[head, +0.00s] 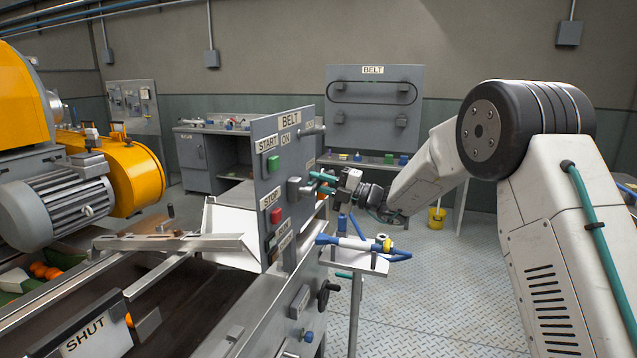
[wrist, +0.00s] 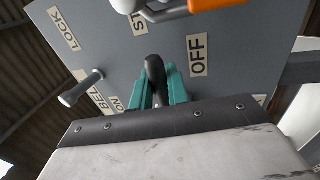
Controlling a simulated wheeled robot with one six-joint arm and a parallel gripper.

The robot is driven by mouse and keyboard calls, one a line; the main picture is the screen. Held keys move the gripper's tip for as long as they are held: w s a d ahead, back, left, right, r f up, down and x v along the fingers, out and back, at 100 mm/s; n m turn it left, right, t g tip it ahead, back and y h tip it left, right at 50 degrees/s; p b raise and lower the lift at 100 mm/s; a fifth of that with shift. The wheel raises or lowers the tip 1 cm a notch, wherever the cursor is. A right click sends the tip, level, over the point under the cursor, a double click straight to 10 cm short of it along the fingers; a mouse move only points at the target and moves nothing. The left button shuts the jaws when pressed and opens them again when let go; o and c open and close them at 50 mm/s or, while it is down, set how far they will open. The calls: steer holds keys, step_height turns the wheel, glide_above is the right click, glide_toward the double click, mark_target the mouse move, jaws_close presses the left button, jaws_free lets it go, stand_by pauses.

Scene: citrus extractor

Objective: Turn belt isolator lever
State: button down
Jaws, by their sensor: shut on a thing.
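The belt isolator lever, a dark handle (wrist: 155,72), stands between the two teal fingers of my gripper (wrist: 154,82) in the wrist view. The fingers are shut on it. A grey lever mount (head: 295,190) shows there; the handle is mostly hidden by the fingers. In the wrist view an OFF label (wrist: 197,55) lies right of the handle and an ON label (wrist: 118,103) lies left and below it.
The panel carries a green START button (head: 273,164) and a red STOP button (head: 276,215). A peg-like rod (wrist: 80,88) sticks out near the lever in the wrist view. A small stand with blue-handled items (head: 355,245) is below my gripper. Floor to the right is open.

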steer(key=shift+f, duration=0.1)
steer(key=c, duration=1.4)
jaws_free()
steer(key=v, duration=0.8)
